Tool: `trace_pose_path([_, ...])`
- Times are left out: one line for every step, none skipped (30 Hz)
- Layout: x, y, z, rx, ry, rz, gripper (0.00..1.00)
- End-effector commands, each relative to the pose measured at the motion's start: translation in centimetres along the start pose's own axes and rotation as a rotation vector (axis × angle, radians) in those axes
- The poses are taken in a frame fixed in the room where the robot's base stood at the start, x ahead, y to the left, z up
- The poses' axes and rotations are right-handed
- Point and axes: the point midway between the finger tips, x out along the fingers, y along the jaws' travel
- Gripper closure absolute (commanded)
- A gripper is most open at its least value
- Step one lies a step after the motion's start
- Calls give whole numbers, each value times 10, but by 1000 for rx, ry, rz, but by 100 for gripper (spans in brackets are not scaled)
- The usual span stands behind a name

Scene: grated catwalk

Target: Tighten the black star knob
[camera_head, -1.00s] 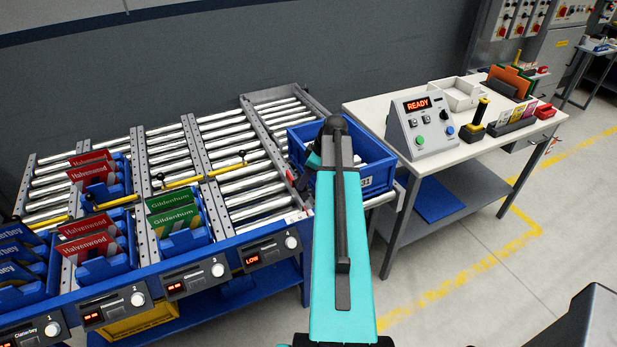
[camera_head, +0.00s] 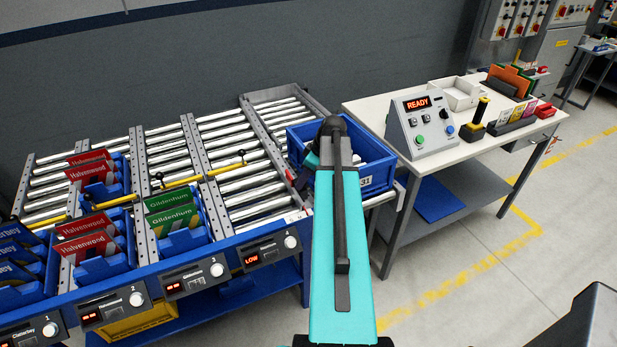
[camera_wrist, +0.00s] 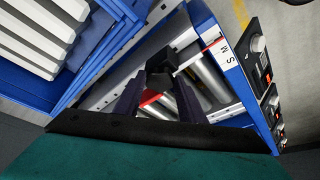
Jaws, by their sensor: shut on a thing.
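In the wrist view, a small black knob-like piece (camera_wrist: 161,64) sits between the fingertips of my gripper (camera_wrist: 160,80), over the rail and rollers. My two dark fingers are closed on it. Its star shape cannot be made out. A red piece (camera_wrist: 150,97) shows below it between the fingers. In the head view, my arm hides the fingers and the knob; only a small teal part of my wrist shows left of the arm, beside the blue crate.
A blue crate (camera_head: 379,181) stands close by on the roller rack's right end. Metal rollers (camera_head: 237,172) and yellow bars (camera_head: 184,182) lie left. The worktable (camera_head: 370,105) carries a control box (camera_head: 422,127) reading READY.

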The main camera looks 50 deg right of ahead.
Motion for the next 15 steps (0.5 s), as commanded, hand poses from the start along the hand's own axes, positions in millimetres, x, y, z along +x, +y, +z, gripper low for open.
trace_pose_path([2, -4, -3, 10, 7, -1, 86])
trace_pose_path([2, -4, -3, 18, 8, 2, 86])
trace_pose_path([2, -4, -3, 30, 8, 7, 86])
trace_pose_path([2, -5, -3, 41, 7, 11, 86])
trace_pose_path([3, -5, -3, 53, 7, 16, 86])
trace_pose_path([3, -5, -3, 71, 7, 23, 86])
trace_pose_path([3, -6, -3, 86, 7, 30, 86])
trace_pose_path([3, -6, -3, 102, 7, 37, 86])
trace_pose_path([3, -6, -3, 126, 7, 48, 86])
trace_pose_path([3, -7, -3, 146, 7, 56, 86])
trace_pose_path([3, -7, -3, 166, 8, 64, 86])
trace_pose_path([3, -8, -3, 194, 8, 75, 86])
trace_pose_path([3, -8, -3, 215, 8, 84, 86])
trace_pose_path([3, -8, -3, 237, 8, 94, 86])
trace_pose_path([3, -8, -3, 267, 8, 106, 86])
